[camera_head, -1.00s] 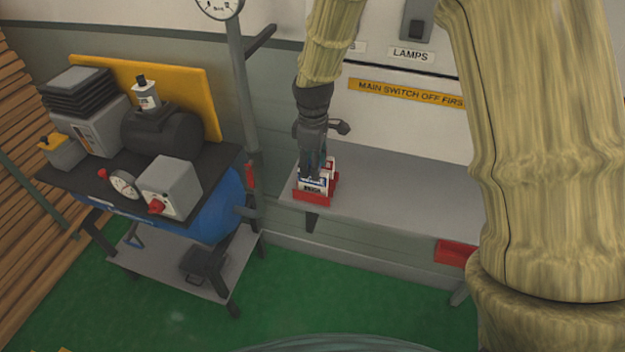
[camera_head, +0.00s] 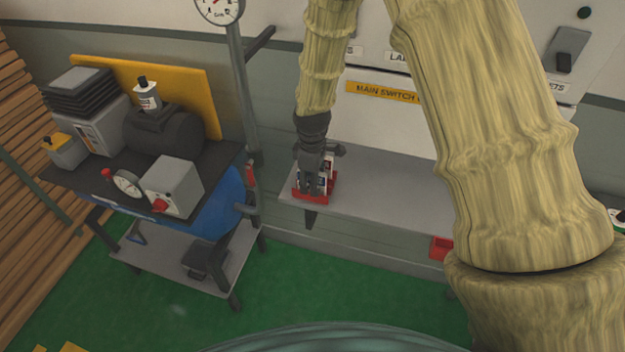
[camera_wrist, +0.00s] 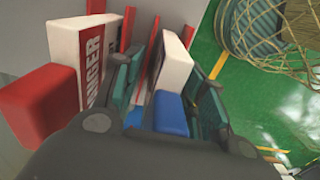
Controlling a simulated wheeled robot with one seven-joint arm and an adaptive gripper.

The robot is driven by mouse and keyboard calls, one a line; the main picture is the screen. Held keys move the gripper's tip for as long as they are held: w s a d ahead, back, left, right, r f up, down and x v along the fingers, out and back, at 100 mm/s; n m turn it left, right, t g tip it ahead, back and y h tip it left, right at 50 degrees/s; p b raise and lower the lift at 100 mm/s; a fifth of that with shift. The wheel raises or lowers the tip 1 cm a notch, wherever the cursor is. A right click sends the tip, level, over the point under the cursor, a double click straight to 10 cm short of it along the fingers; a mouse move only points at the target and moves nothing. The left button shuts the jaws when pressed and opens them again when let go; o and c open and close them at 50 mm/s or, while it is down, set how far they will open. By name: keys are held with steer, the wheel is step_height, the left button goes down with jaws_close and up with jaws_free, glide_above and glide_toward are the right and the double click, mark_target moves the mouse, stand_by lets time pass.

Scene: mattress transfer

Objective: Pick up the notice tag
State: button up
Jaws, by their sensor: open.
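My gripper (camera_head: 311,188) is low over the red rack (camera_head: 330,192) on the grey shelf, pointing down. In the wrist view, its two dark green fingers stand apart on either side of a white tag with a blue lower part (camera_wrist: 174,62), which looks like the notice tag. I cannot tell whether either finger touches it. A white tag with a red DANGER label (camera_wrist: 88,55) stands just left of the left finger, in the rack's red slots. In the head view, my gripper hides most of the tags.
The grey shelf (camera_head: 390,195) is clear to the right of the rack. A compressor cart with a blue tank (camera_head: 215,205) stands to the left, with a grey post and gauge (camera_head: 218,8) between. A red box (camera_head: 440,248) sits at the shelf's front.

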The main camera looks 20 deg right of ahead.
jaws_close()
steer(key=shift+r, duration=0.1)
stand_by(0.3)
